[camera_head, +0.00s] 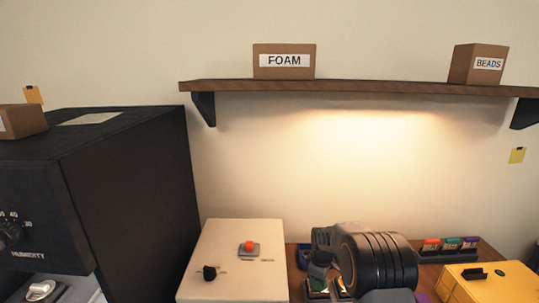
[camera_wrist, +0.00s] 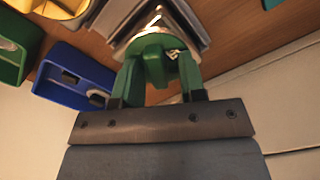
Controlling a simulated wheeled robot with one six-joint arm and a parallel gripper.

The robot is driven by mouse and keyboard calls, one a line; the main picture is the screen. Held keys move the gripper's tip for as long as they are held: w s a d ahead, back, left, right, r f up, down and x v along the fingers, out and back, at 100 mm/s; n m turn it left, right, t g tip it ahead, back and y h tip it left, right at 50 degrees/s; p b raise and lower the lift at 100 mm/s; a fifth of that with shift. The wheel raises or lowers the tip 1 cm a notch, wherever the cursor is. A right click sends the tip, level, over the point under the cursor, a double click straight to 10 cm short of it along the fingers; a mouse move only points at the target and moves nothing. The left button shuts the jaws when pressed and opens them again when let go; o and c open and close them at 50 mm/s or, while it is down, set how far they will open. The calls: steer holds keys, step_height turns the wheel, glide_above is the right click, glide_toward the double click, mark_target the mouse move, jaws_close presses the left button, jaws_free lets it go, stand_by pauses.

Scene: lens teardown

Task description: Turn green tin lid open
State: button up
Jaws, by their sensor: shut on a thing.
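The green tin lid (camera_wrist: 154,48) is at the top middle of the wrist view, on a round, shiny metal tin (camera_wrist: 143,22). The tin sits in a grey angular holder (camera_wrist: 190,22). My gripper (camera_wrist: 158,65) is shut on the lid, with one finger on each side. The fingers hide part of the lid's sides. In the head view my dark arm stands at the lower middle and covers most of the tin. I cannot tell there how far the lid is turned.
A blue bin (camera_wrist: 72,78) and a green bin (camera_wrist: 14,45) stand close left of the tin in the wrist view. In the head view, a cream box (camera_head: 228,277) with a red switch is left of my arm, and a yellow box (camera_head: 485,284) is right. A shelf (camera_head: 360,88) hangs above.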

steer(key=shift+s+f+n, duration=0.2)
steer(key=shift+f+n, duration=0.3)
steer(key=shift+d, duration=0.1)
steer(key=n, duration=0.2)
steer(key=shift+n+b, duration=0.35)
steer(key=shift+n, duration=0.05)
steer(key=shift+c, duration=0.2)
steer(key=n, duration=0.3)
steer(key=shift+c, duration=0.2)
steer(key=o, duration=0.4)
steer(key=shift+w, duration=0.1)
steer(key=shift+o, duration=0.2)
steer(key=shift+w+r+p, duration=0.2)
steer(key=shift+r+p, duration=2.25)
steer(key=shift+r, duration=1.75)
